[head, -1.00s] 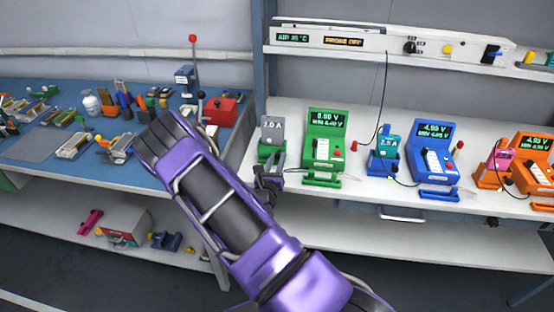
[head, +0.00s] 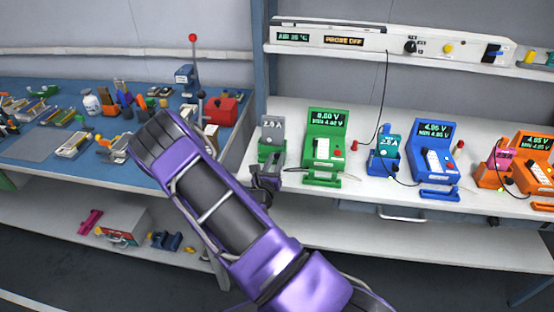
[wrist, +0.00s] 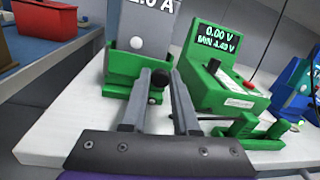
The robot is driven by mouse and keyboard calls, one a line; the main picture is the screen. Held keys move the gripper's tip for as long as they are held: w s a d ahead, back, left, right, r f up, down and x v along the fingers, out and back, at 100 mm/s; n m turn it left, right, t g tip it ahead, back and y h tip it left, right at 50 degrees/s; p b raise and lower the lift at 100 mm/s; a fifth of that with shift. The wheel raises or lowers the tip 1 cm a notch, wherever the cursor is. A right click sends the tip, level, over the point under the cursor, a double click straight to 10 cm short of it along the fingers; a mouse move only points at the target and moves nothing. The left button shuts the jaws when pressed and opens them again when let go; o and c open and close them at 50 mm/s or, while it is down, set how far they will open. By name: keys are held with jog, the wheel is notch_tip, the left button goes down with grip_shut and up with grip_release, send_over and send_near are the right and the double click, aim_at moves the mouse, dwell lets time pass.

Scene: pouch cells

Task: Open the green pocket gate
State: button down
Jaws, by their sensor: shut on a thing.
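The green pocket (head: 269,153) stands at the left end of the white bench, left of the green meter. It holds a grey cell (head: 272,130) marked 2.0 A. In the head view my gripper (head: 268,170) is low at the pocket's front.
The green meter (head: 323,140) stands close on the right, with a green bracket (wrist: 245,132) before it. A blue station (head: 436,150) and an orange one are farther right. A red box (head: 221,112) sits on the blue table to the left.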

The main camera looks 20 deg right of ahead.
jog(key=a+m+g+h+b, duration=0.1)
jog(key=a+m+g+h, duration=0.1)
jog(key=g+h, duration=0.1)
jog(key=shift+s+a+b, duration=0.1)
jog(key=shift+s+b, duration=0.05)
jog(key=shift+b, duration=0.2)
jog(key=a+m+g+h+b, duration=0.2)
jog(key=g, duration=0.1)
jog(key=shift+f+m+g, duration=0.1)
jog(key=shift+m+g, duration=0.2)
jog(key=shift+m, duration=0.1)
jog(key=m+g+b, duration=0.1)
jog(key=a+g+h+b, duration=0.1)
jog(key=g, duration=0.1)
jog(key=a+m+g+b, duration=0.1)
jog(key=shift+w+m+g+h, duration=0.25)
jog(key=shift+m+g+h, duration=0.05)
jog(key=shift+w+a+r+m+g+h+b, duration=0.25)
jog(key=shift+m+g+b, duration=0.2)
jog(key=shift+g, duration=0.3)
jog(key=shift+w+a+r+m+g+h+b, duration=0.1)
jog(key=shift+a+m+g+b, duration=0.35)
jog(key=shift+g, duration=0.3)
jog(key=shift+d, duration=0.1)
jog(key=c, duration=0.7)
grip_release()
jog(key=shift+o, duration=0.2)
